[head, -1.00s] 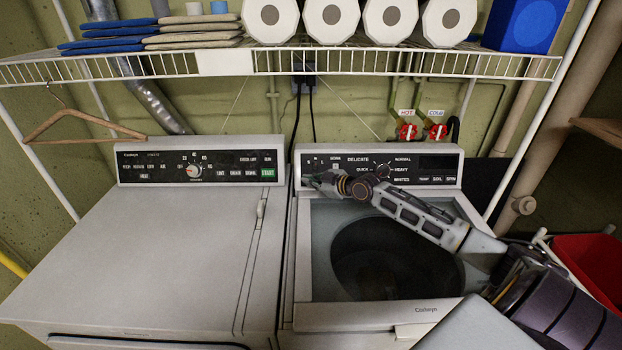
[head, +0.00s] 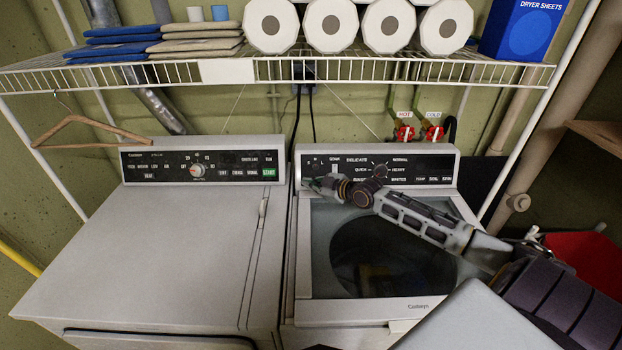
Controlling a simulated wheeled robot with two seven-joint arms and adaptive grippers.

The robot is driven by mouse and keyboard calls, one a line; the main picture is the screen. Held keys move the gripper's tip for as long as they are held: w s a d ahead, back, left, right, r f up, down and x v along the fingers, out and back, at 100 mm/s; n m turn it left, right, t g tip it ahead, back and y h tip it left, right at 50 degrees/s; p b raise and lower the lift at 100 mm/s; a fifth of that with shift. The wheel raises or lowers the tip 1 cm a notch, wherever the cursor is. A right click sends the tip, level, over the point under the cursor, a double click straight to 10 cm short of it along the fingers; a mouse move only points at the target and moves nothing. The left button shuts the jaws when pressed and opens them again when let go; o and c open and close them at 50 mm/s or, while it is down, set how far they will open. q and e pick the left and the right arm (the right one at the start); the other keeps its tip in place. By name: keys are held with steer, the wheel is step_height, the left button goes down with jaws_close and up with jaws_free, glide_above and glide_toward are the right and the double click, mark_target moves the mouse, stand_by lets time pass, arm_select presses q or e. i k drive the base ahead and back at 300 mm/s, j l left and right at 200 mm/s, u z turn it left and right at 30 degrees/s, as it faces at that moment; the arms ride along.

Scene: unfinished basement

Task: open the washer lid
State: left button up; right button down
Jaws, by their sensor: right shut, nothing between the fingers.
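The washer (head: 304,270) is the right-hand machine, with a dial panel at its back. Its lid (head: 345,311) looks flat and shut, with a grey frame and a dark round window (head: 375,265). A light handle piece (head: 400,326) shows at the lid's front edge, partly hidden by my own body. My right gripper (head: 318,184) is shut and empty, pointing left above the back left of the lid, in front of the panel. Its forearm crosses the lid's back right part. Whether it touches the washer I cannot tell. My left gripper is not in view.
A white dryer (head: 150,255) stands close on the left, its top clear. A wire shelf (head: 227,70) with towels, paper rolls and a blue box (head: 522,30) hangs above. A hanger (head: 90,122) hangs at left. Red valves (head: 434,133) are behind the washer; a red bin (head: 585,260) is at right.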

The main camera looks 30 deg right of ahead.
mark_target(402, 314)
steer(key=k, duration=2)
